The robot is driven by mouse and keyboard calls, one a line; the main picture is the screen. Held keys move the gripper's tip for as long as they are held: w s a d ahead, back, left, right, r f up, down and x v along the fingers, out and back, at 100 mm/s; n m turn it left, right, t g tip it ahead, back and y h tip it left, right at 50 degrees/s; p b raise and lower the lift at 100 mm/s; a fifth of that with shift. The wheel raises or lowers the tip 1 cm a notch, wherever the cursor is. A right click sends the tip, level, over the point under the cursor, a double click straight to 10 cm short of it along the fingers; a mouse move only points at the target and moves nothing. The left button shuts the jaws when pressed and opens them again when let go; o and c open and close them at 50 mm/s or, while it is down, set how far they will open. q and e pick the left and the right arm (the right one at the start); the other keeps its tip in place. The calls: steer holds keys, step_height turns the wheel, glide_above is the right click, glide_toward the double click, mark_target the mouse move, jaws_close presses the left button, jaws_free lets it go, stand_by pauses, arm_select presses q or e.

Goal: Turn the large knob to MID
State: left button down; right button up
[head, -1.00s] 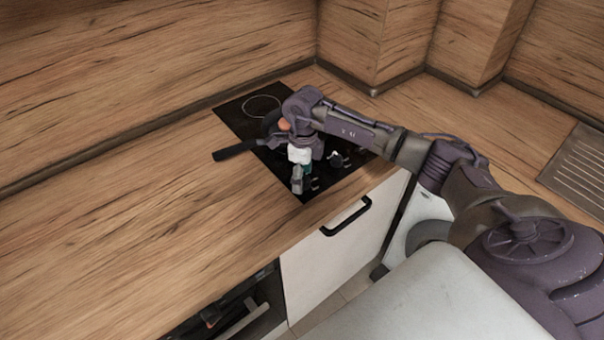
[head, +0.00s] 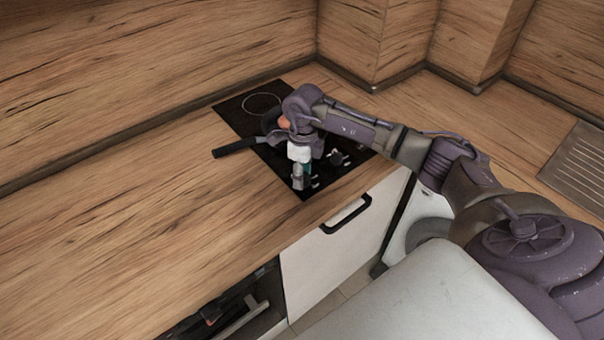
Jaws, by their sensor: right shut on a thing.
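The black cooktop (head: 232,117) is set into the wooden counter, with its knobs along the front right edge. My right gripper (head: 299,184) points down at the knob area near the cooktop's front corner. It is shut on a knob there, which its fingers mostly hide, so I cannot read the setting. Another knob (head: 337,157) shows to the right of the gripper. My left gripper is out of view.
A pan with a black handle (head: 235,147) stands on the cooktop behind my right arm, its handle reaching over the left edge. An orange thing (head: 284,122) shows by my wrist. The counter (head: 130,220) at left is clear. A white cabinet front with a black handle (head: 347,215) is below.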

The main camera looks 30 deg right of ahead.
steer(key=m+b, duration=0.1)
steer(key=m, duration=0.3)
steer(key=shift+d+m, duration=0.1)
steer(key=shift+m, duration=0.3)
steer(key=m, duration=0.4)
steer(key=shift+t+b, duration=0.3)
steer(key=m, duration=0.5)
steer(key=shift+m, duration=0.4)
steer(key=shift+s+m, duration=0.1)
steer(key=shift+m, duration=2.1)
